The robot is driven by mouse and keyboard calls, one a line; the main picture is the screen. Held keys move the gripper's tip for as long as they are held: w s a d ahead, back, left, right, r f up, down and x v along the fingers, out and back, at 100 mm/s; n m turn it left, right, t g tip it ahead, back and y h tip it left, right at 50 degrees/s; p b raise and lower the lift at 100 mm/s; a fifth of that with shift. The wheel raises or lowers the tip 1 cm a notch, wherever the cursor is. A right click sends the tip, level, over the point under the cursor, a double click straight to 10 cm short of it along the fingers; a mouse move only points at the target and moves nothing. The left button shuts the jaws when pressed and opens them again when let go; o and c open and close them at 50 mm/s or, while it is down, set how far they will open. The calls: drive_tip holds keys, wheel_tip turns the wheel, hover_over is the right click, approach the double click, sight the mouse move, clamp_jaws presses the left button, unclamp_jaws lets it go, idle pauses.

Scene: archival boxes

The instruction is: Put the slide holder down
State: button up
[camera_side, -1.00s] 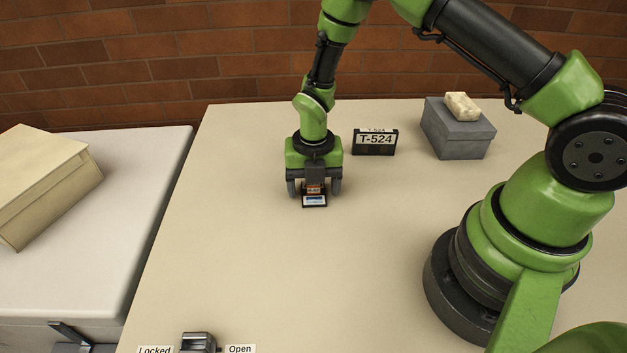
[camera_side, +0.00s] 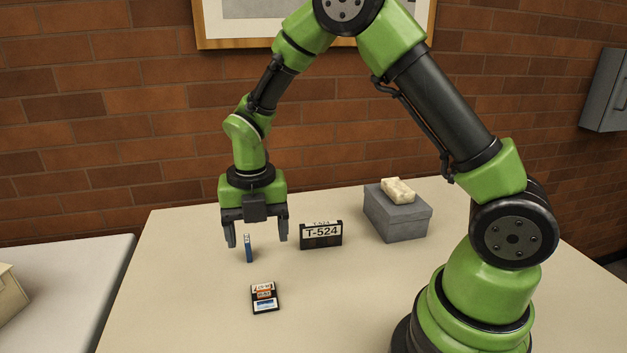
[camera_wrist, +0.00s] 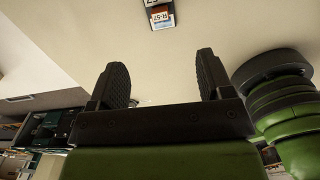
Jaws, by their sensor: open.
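The slide holder (camera_side: 264,297) is a small black frame with an orange and white label and a blue and white part. It lies flat on the beige table (camera_side: 190,290), and its labelled end shows at the top edge of the wrist view (camera_wrist: 160,15). My gripper (camera_side: 257,240) is open and raised, behind the holder in the side view and apart from it. In the wrist view the space between my two fingers (camera_wrist: 163,65) is empty.
A narrow blue upright object (camera_side: 249,248) shows between my fingers in the side view, apparently beyond them. A black T-524 sign (camera_side: 321,240) stands to the right, then a grey box (camera_side: 400,222) with a pale lump (camera_side: 398,190) on top. The table's left part is clear.

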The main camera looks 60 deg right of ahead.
drive_tip(key=s+r+m+t+y, duration=0.1)
drive_tip(key=s+r+m+t, duration=0.15)
drive_tip(key=r+m, duration=0.45)
drive_tip(key=s+r+m+t, duration=0.1)
drive_tip(key=s+r+m, duration=0.3)
drive_tip(key=r+m, duration=0.3)
drive_tip(key=s+r+m+t+y, duration=0.1)
drive_tip(key=s+r+m+t, duration=0.2)
drive_tip(key=s+m, duration=0.8)
drive_tip(key=r+m, duration=0.1)
drive_tip(key=m, duration=0.4)
drive_tip(key=shift+a+m+t, duration=0.35)
drive_tip(key=shift+a+m, duration=0.05)
